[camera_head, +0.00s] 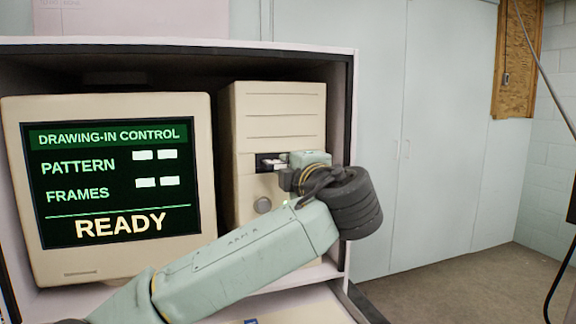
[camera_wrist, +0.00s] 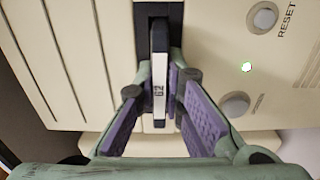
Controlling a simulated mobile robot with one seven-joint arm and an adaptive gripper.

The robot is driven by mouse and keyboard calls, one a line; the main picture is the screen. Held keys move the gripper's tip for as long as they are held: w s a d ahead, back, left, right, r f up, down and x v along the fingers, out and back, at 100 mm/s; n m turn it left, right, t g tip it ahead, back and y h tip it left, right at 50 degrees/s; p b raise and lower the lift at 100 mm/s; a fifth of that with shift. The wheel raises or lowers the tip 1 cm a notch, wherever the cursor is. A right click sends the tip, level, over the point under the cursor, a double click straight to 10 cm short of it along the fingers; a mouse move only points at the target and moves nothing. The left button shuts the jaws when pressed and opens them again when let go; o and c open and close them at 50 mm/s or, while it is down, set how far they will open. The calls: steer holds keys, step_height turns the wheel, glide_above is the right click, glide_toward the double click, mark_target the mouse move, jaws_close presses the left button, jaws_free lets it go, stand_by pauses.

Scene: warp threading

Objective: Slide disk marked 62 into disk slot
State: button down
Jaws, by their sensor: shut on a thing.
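The disk marked 62 (camera_wrist: 159,95) is a thin dark piece with a white label, seen in the wrist view. Its far end is at or inside the dark disk slot (camera_wrist: 147,12) on the beige computer's front; how deep it sits I cannot tell. My gripper (camera_wrist: 164,72) is shut on the disk, with purple pads on either side of it. In the head view, my gripper (camera_head: 287,171) is at the computer tower (camera_head: 280,115), right at the slot (camera_head: 265,162). There the disk is largely hidden by my gripper and wrist.
A monitor (camera_head: 110,268) reading READY stands left of the tower inside a pale cabinet (camera_head: 352,85). Open floor (camera_head: 450,275) is at the right.

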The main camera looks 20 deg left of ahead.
steer(key=shift+w+a+r+b, duration=0.2)
steer(key=shift+a+r+b, duration=0.1)
steer(key=shift+r+b, duration=0.25)
stand_by(0.5)
steer(key=c, duration=1.9)
jaws_free()
steer(key=shift+c, duration=0.2)
steer(key=o, duration=0.3)
steer(key=shift+w+f, duration=0.1)
steer(key=shift+f, duration=0.15)
steer(key=shift+o, duration=0.2)
steer(key=shift+w+a+f, duration=0.15)
steer(key=shift+f, duration=0.2)
steer(key=r+v, duration=0.1)
steer(key=v, duration=1.1)
steer(key=shift+s+d, duration=0.2)
steer(key=shift+d, duration=0.1)
steer(key=shift+c, duration=0.5)
